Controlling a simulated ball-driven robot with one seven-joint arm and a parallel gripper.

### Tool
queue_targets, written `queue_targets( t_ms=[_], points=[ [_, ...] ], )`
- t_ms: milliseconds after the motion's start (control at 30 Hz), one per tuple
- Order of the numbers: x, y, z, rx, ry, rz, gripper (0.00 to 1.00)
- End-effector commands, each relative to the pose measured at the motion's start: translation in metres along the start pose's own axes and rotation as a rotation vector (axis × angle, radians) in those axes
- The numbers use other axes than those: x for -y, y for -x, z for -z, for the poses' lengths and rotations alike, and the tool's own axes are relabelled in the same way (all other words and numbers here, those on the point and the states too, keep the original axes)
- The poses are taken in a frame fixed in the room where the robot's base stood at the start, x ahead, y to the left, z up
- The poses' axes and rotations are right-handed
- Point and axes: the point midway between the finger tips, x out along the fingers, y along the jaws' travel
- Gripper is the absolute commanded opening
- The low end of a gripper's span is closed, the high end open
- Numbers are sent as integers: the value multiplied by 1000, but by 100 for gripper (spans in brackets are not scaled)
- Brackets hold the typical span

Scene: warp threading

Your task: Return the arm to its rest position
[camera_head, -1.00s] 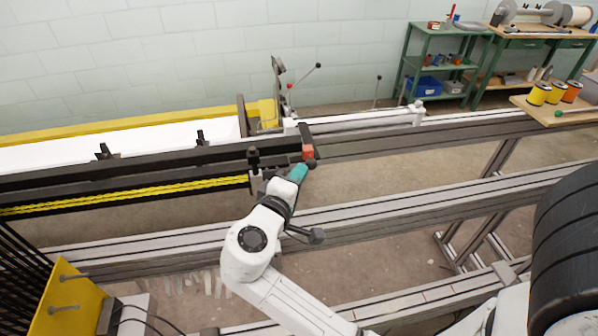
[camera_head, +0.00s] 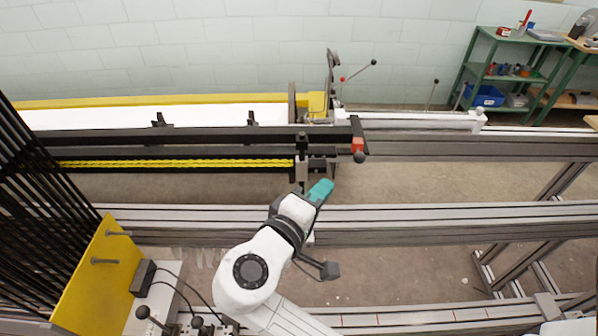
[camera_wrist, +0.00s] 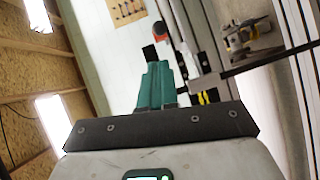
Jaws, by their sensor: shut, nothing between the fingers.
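My white arm reaches up from the bottom of the head view. My gripper (camera_head: 321,190), with teal fingers, is at its far end, over the gap between the black beam and the nearer grey rail. The fingers are shut with nothing between them. In the wrist view the teal fingers (camera_wrist: 157,84) lie side by side and point up the picture. The red block (camera_head: 358,150) at the end of the black beam is just beyond and to the right of the fingers, apart from them in the head view.
The black beam with yellow yarn (camera_head: 180,163) runs left of my gripper. A long grey rail (camera_head: 450,222) crosses nearer me. Black rods (camera_head: 40,190) and a yellow plate (camera_head: 95,275) stand at left. A green shelf (camera_head: 510,75) stands at the back right. Floor shows between the rails.

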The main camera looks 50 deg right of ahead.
Motion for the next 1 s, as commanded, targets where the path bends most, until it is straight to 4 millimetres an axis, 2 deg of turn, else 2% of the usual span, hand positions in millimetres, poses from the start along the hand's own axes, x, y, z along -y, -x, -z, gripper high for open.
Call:
queue_targets(
  t_ms=[267, 367, 467, 600, 700, 900, 1000],
  points=[
    [0, 0, 0, 0, 0, 0, 0],
    [8, -5, -4, 1, 2, 38, 0],
    [32, -16, -16, 2, 5, 152, 0],
    [85, -31, -43, 14, 5, 412, 0],
    [124, -32, -66, 28, -2, 612, 0],
    [186, -9, -109, 66, -24, 997, 0],
    [205, 9, -128, 85, -35, 1161, 0]
  ],
)
